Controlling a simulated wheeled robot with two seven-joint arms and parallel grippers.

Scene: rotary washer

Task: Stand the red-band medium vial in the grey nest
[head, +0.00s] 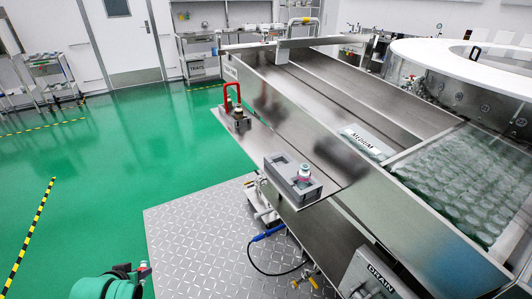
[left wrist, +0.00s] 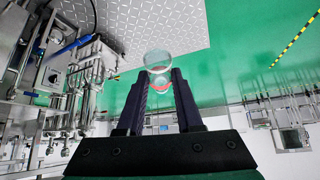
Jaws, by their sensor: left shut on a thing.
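The red-band vial (left wrist: 158,62) is clear glass with a red band and sits between the fingertips of my left gripper (left wrist: 159,82) in the left wrist view. In the head view my left gripper (head: 138,272) is low at the left, over the floor, and a small red part of the vial (head: 144,270) shows at its tip. The gripper is shut on the vial. The grey nest (head: 287,185) is a block on the steel ledge, well to the right of and apart from the gripper. My right gripper is out of view.
Another small vial (head: 304,172) with a pinkish band and pale cap stands at the nest's right part. The MEDIUM plate (head: 367,140) lies beyond the nest. Open green floor lies left.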

